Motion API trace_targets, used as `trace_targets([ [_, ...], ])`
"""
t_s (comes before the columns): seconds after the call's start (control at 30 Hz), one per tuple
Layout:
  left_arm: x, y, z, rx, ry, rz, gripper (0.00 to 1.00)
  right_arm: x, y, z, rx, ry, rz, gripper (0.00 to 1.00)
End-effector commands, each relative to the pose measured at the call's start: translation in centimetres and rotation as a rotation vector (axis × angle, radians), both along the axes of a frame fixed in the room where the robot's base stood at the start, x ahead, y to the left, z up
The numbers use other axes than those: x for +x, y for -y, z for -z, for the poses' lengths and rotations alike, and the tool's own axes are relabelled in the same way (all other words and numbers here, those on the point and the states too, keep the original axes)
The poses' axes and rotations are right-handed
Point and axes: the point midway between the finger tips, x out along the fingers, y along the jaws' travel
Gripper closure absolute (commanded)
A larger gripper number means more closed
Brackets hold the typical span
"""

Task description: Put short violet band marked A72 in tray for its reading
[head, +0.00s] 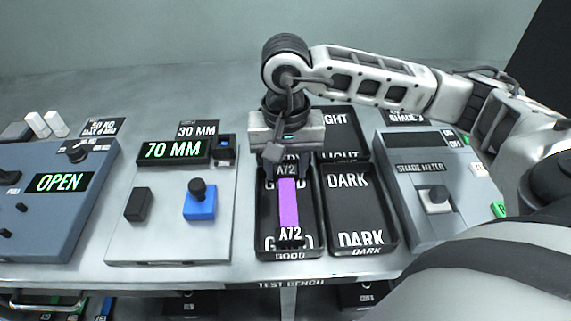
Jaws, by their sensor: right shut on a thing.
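The short violet band (288,203) has black end tabs marked A72. It hangs or lies lengthwise over the tray marked GOOD (268,228). My right gripper (274,152) is shut on the band's far end tab, at the far part of that tray. I cannot tell whether the near end touches the tray floor. The tray marked DARK (362,198) is just right of it and looks empty. A tray marked LIGHT (349,131) is behind DARK, partly covered by my gripper. Another tray behind GOOD is mostly hidden. My left gripper is not in view.
Left of the trays is a gauge plate (160,236) with a display (172,149) reading 70 MM, a black block and a blue block. A blue-grey box (38,208) reading OPEN stands far left. The shade meter (423,170) stands right, its display dark, beneath my right arm.

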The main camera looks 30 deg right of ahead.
Motion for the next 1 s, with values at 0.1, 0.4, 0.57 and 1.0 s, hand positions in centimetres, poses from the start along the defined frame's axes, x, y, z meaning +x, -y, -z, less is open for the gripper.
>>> trace_targets([
  [0.1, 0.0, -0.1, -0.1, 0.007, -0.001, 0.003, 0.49, 0.0, 0.0, 0.8, 0.0, 0.0, 0.0, 0.86],
  [0.4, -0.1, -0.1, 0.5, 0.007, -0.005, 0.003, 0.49, 0.0, -0.1, 1.1, 0.0, 0.001, 0.0, 0.86],
  [0.57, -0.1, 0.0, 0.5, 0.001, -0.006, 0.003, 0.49, 0.0, -0.1, 1.1, 0.0, 0.001, 0.0, 0.37],
  [1.0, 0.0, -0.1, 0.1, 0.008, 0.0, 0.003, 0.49, 0.1, -0.1, -0.3, 0.003, 0.005, 0.001, 0.37],
])
